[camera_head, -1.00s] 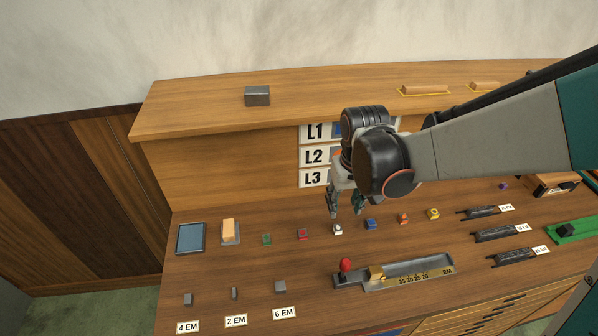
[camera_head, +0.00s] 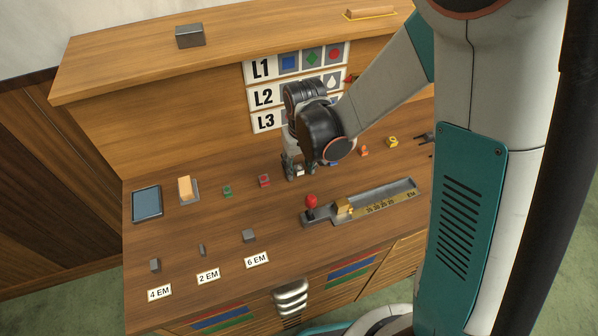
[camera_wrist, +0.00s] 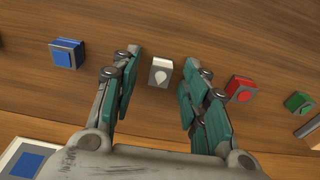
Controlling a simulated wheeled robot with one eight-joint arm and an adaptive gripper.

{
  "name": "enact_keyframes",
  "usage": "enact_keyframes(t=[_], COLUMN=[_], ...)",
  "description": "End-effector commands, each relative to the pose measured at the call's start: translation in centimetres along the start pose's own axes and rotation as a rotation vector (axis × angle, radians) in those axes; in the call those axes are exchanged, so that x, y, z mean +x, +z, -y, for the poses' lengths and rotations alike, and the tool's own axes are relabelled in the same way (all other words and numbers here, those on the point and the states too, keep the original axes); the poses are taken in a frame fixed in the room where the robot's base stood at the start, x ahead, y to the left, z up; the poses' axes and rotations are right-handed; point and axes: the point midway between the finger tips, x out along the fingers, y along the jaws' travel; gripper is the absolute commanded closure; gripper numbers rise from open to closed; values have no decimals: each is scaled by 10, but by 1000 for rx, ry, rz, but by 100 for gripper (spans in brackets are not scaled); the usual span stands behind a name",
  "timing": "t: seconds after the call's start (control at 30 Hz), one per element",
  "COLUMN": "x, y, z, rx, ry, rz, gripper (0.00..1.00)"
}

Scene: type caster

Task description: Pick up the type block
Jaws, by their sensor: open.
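The task's type block could be any of several small coloured blocks in a row on the wooden bench. A white block with a pale drop mark (camera_wrist: 161,73) lies between my gripper's fingers in the wrist view, with a gap on each side. My gripper (camera_wrist: 161,62) is open and points down at it. In the head view my gripper (camera_head: 300,175) is low over the bench and largely hides the white block. A red block (camera_head: 264,181) and a green block (camera_head: 227,191) stand to its left; the blue block (camera_wrist: 66,54) shows in the wrist view.
An orange block (camera_head: 364,151) and a yellow block (camera_head: 392,141) stand to the right. The composing tray with a red knob (camera_head: 311,200) lies in front of my gripper. Grey spacers (camera_head: 249,236) stand at front left. The signboard (camera_head: 262,96) rises behind.

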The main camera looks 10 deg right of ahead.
Motion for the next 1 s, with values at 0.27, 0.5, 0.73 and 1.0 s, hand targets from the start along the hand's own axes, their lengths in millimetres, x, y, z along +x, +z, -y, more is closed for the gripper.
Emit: enact_keyframes(t=[0.27,0.5,0.73,1.0], x=[1,1,1,-14], y=[0,0,0,-2], z=[0,0,0,0], rx=[0,0,0,0], ry=[0,0,0,0], rz=[0,0,0,0], gripper=[70,100,100,100])
